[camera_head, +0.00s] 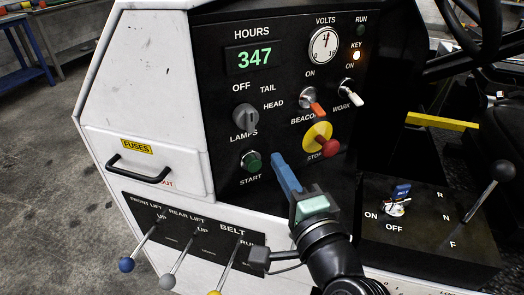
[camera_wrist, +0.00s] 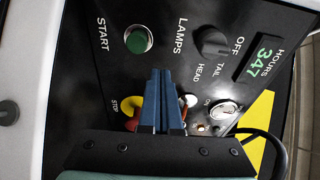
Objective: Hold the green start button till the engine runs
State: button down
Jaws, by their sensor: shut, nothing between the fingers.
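The green start button (camera_head: 251,161) sits in a metal ring on the black panel, above the START label. It also shows in the wrist view (camera_wrist: 138,40), up and left of the fingertips. My gripper (camera_head: 277,156) is shut and empty, its blue fingers pointing at the panel to the right of the button. In the wrist view the closed fingertips (camera_wrist: 161,72) are apart from the button. The RUN lamp (camera_head: 361,30) looks dark. The KEY lamp (camera_head: 357,56) glows orange.
A red stop knob (camera_head: 329,146) on a yellow plate is right of my fingers. The lamps knob (camera_head: 244,117) is above the button. Beacon (camera_head: 316,108) and work (camera_head: 354,98) switches are higher right. Levers (camera_head: 127,264) and a black drawer handle (camera_head: 140,170) are at lower left.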

aim_at(254, 167)
jog(key=s+d+f+m+y+p, duration=0.1)
jog(key=s+m+p, duration=0.4)
jog(key=m+p, duration=0.2)
jog(key=s+d+f+m+g+y+p, duration=0.1)
jog(key=s+d+f+m+p, duration=0.1)
jog(key=s+m+p, duration=0.4)
jog(key=m+p, duration=0.1)
jog(key=m, duration=0.2)
jog(key=shift+f+m+y, duration=0.25)
jog(key=shift+m+y, duration=0.05)
jog(key=shift+m, duration=0.1)
jog(key=shift+d, duration=0.1)
jog(key=p+x, duration=0.1)
jog(key=x, duration=1.3)
jog(key=shift+f, duration=0.1)
